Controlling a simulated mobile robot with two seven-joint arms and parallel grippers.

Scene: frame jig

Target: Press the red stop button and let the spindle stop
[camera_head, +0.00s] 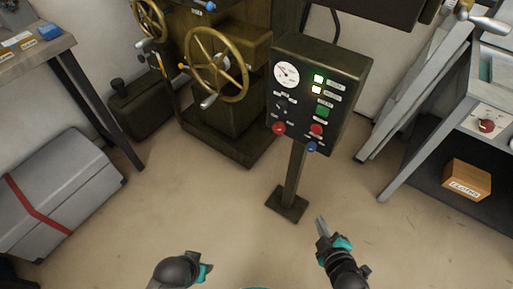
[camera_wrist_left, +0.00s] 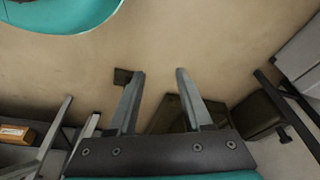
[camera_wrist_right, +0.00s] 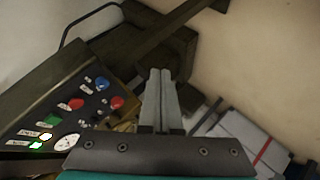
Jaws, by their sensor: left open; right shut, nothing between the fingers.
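The dark control panel (camera_head: 340,75) stands on a post and carries two red buttons, a left one (camera_head: 279,128) and a right one (camera_head: 316,130) below a green button (camera_head: 322,111). I cannot read which is labelled stop. Both red buttons also show in the right wrist view (camera_wrist_right: 117,102) (camera_wrist_right: 76,103). My right gripper (camera_head: 321,222) is shut and empty, below and apart from the panel. My left gripper (camera_wrist_left: 158,75) is open and empty, low in the head view. I cannot make out a spindle or its motion.
A blue knob (camera_head: 311,147) sits at the panel's lower edge, and a gauge (camera_head: 286,75) at its upper left. A machine with brass handwheels (camera_head: 218,65) stands left of the panel. A grey chest (camera_head: 60,190) and a right-hand bench (camera_head: 430,135) flank clear floor.

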